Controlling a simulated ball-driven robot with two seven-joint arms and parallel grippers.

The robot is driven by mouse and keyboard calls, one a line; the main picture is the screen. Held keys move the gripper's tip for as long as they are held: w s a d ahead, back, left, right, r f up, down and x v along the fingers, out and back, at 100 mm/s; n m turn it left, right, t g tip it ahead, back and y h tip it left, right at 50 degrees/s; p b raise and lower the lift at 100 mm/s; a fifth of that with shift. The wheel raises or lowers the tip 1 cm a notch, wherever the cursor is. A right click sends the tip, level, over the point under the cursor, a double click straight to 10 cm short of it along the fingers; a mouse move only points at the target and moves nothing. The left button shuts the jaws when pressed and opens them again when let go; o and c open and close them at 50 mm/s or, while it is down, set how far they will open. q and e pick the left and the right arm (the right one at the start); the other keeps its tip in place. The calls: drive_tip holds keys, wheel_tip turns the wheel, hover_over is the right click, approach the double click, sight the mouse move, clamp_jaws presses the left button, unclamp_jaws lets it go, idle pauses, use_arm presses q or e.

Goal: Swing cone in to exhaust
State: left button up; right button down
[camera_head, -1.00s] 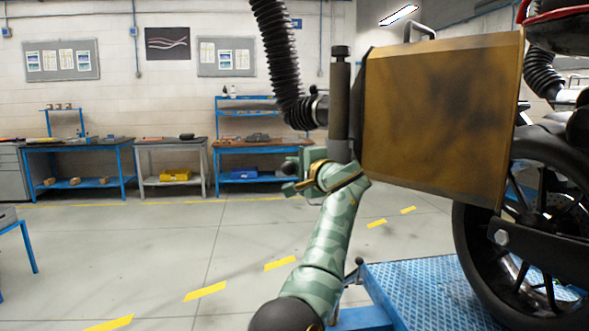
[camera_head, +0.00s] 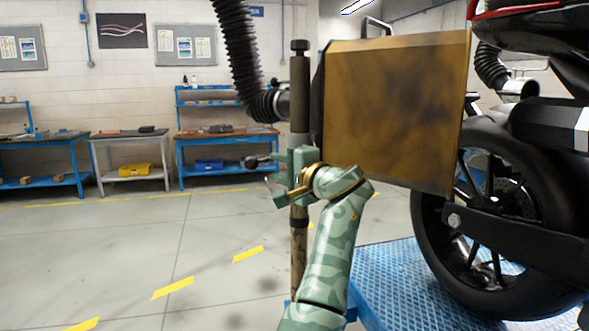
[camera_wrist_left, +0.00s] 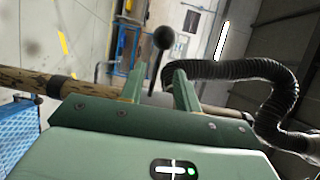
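A black ribbed hose (camera_head: 490,66) comes out behind the brown box and ends in a silvery piece (camera_head: 520,88) that looks like the cone. It is near the motorcycle's dark exhaust can (camera_head: 550,125); whether they touch I cannot tell. The brown box (camera_head: 392,110) stands beside an upright pole (camera_head: 299,95). My left gripper (camera_head: 276,180) is at the pole, below the box's left side. A lever with a black ball knob (camera_head: 250,162) sticks out left there. In the left wrist view the fingers (camera_wrist_left: 158,88) stand apart, with the knob (camera_wrist_left: 163,38) beyond and between them. My right gripper is out of view.
The motorcycle's rear wheel (camera_head: 480,230) stands on a blue lift platform (camera_head: 395,285) at right. Another black hose (camera_head: 240,55) comes down at left to the box. Workbenches (camera_head: 225,140) line the far wall. The floor at left is clear.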

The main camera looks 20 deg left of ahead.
use_arm(q)
drive_tip(key=v, duration=0.6)
drive_tip(key=shift+p, duration=0.35)
drive_tip(key=shift+f, duration=0.1)
